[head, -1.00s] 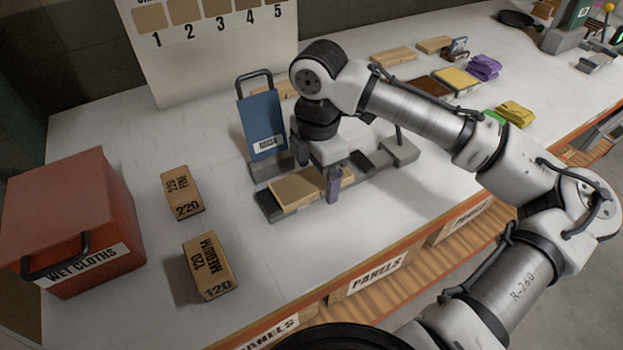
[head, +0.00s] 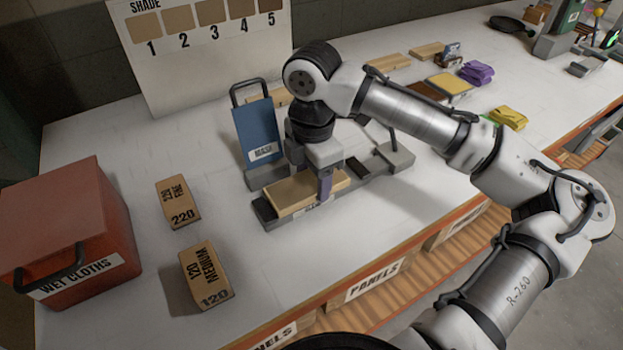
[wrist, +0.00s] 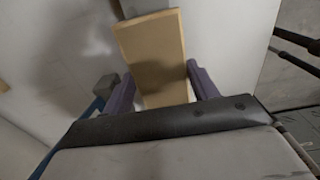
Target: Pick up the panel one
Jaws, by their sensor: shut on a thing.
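A light wooden panel (head: 293,193), which I take to be panel one, is over the left part of the dark grey fixture (head: 265,211). My gripper (head: 325,186) is shut on it, with a purple finger at its near edge. The wrist view shows the panel (wrist: 155,50) between the two purple fingers (wrist: 163,85), its far end sticking out beyond them. In the head view my arm hides part of the fixture and the far finger. I cannot tell surely whether the panel is clear of the fixture.
A blue mask plate (head: 258,130) stands behind the fixture. Sanding blocks marked 220 (head: 177,202) and 120 (head: 206,276) and a red wet-cloths box (head: 75,225) are to the left. The shade board (head: 205,65) stands behind. White table is clear between blocks and fixture.

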